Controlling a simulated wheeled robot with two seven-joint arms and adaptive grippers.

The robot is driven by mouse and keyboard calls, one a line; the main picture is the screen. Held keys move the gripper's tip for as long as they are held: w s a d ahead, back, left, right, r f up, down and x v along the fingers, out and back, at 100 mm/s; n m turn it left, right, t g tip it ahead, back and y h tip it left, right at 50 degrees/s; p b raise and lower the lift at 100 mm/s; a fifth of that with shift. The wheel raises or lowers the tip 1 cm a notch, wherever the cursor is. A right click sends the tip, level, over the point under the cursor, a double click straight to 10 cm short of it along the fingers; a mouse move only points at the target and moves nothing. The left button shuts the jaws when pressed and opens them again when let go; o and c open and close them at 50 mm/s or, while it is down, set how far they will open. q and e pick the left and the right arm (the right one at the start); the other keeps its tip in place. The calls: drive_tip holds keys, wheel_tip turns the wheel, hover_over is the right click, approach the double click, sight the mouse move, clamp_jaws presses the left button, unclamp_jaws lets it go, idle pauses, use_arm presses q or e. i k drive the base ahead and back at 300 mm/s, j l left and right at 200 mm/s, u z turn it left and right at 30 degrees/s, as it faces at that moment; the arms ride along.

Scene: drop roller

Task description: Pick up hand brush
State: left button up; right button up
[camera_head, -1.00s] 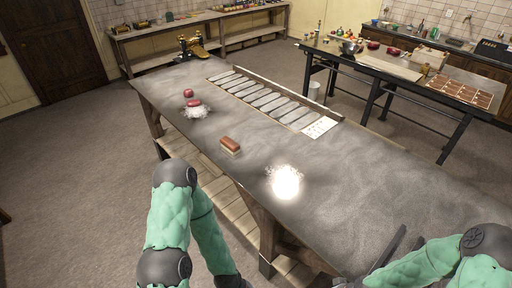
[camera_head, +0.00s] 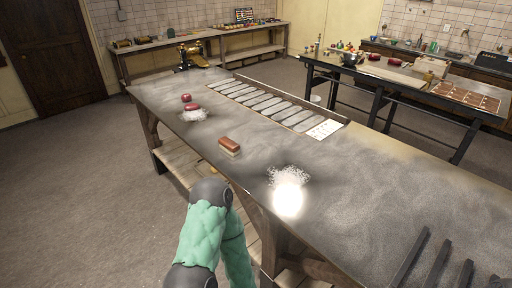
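The hand brush (camera_head: 230,147), a small block with a reddish-brown top and pale bristles, lies on the grey worktable (camera_head: 340,200) near its near-left edge. Nothing touches it. My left arm hangs at the bottom centre, in front of the table edge, and its gripper is out of view.
White powder (camera_head: 288,177) with a bright glare lies right of the brush. Two red items (camera_head: 192,107) sit by another powder patch on the left. A rack with grey oval slots (camera_head: 270,105) runs along the far side. Bare tabletop surrounds the brush.

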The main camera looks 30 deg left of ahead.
sight(226, 145)
drive_tip(key=i+j+z, duration=0.1)
drive_tip(key=j+z, duration=1.3)
